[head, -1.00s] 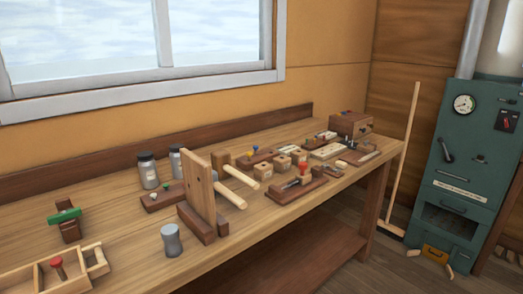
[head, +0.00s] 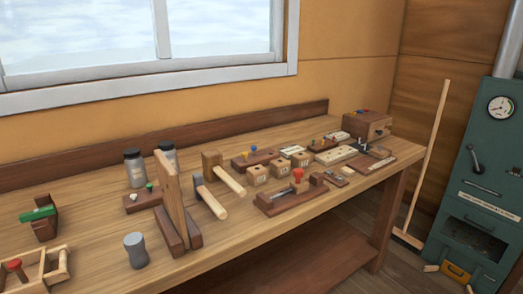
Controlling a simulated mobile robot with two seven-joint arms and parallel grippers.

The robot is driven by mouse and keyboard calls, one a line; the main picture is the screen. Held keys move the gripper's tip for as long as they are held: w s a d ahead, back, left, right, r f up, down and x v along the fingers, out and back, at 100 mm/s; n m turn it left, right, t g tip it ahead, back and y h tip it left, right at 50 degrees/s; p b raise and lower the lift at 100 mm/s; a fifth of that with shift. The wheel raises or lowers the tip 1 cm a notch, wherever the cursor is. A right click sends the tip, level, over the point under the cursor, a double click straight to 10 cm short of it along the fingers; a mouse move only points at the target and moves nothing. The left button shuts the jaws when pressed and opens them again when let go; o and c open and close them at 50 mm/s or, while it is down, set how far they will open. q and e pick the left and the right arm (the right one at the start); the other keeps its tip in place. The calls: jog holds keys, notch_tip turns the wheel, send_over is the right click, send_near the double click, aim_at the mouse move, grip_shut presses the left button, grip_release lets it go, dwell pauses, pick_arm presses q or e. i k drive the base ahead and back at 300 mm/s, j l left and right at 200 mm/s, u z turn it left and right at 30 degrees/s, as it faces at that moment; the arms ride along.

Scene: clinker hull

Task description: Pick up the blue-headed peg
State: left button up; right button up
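A small blue-headed peg (head: 253,149) stands upright in a dark wooden block (head: 240,163) in the middle of the workbench, towards the back. A yellow-headed peg (head: 271,150) stands just to its right. Small blue and red knobs also show on top of a brown wooden box (head: 367,126) at the bench's far right end; I cannot tell whether any is a peg. Neither of my grippers is in view.
The bench's front left has free room.

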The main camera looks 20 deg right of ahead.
aim_at(253, 148)
jog(key=i+l, duration=0.1)
jog(key=l, duration=0.7)
jog(key=i+l+u, duration=0.1)
jog(key=l, duration=0.65)
jog(key=i+l, duration=0.15)
jog(key=l, duration=0.65)
jog(key=l+u, duration=0.1)
jog(key=l, duration=0.7)
jog(key=i, duration=0.05)
